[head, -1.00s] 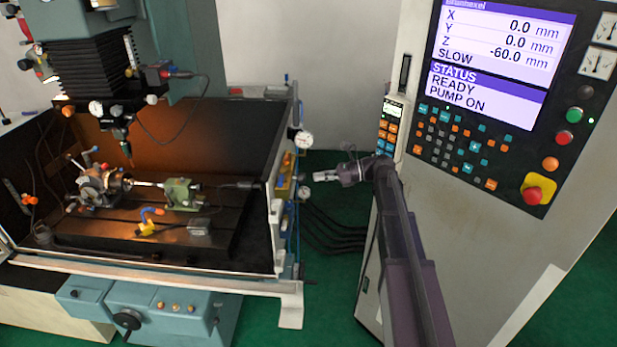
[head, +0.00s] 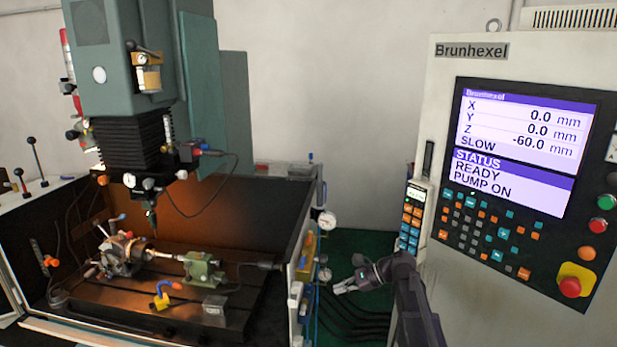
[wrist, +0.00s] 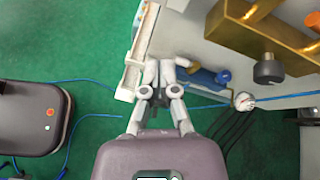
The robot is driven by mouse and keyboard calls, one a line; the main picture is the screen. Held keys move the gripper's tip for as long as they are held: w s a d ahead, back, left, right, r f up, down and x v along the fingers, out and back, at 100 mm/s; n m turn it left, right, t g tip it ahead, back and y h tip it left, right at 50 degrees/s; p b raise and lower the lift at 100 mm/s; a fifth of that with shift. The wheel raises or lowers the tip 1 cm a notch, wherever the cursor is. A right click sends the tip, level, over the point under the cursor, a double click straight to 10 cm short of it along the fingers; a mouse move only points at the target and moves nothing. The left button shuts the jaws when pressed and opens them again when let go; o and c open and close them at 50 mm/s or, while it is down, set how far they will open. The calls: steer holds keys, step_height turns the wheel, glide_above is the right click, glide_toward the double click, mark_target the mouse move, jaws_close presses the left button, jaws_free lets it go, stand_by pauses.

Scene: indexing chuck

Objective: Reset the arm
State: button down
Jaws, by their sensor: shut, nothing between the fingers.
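My gripper (head: 345,288) is at the end of my purple arm, in the gap between the milling machine and the control cabinet in the head view. It is shut and empty. In the wrist view my gripper (wrist: 166,66) points away over the green floor, its pale fingers together. A blue cylinder with a brassy fitting (wrist: 204,76) shows just beyond and right of the fingertips; I cannot tell whether they touch it.
The control cabinet (head: 455,85) stands right, its screen (head: 525,145) reading READY and PUMP ON. The milling enclosure (head: 270,200) holds the chuck (head: 122,254) and the green tailstock (head: 203,268). Dark hoses (wrist: 235,125) run along the floor. A dark rounded box (wrist: 30,118) stands left in the wrist view.

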steer(key=s+d+f+n+h, duration=0.3)
steer(key=s+f+n+h, duration=0.2)
steer(key=s, duration=0.4)
steer(key=s+d+f+n+h+b, duration=0.1)
steer(key=s+d+f+n+h, duration=0.3)
steer(key=s+n, duration=0.5)
step_height(320, 180, down, 2)
steer(key=n+h, duration=0.1)
steer(key=h, duration=0.2)
steer(key=shift+s+d+f+g+b, duration=0.15)
steer(key=shift+f+g+b, duration=0.15)
steer(key=shift+g, duration=0.1)
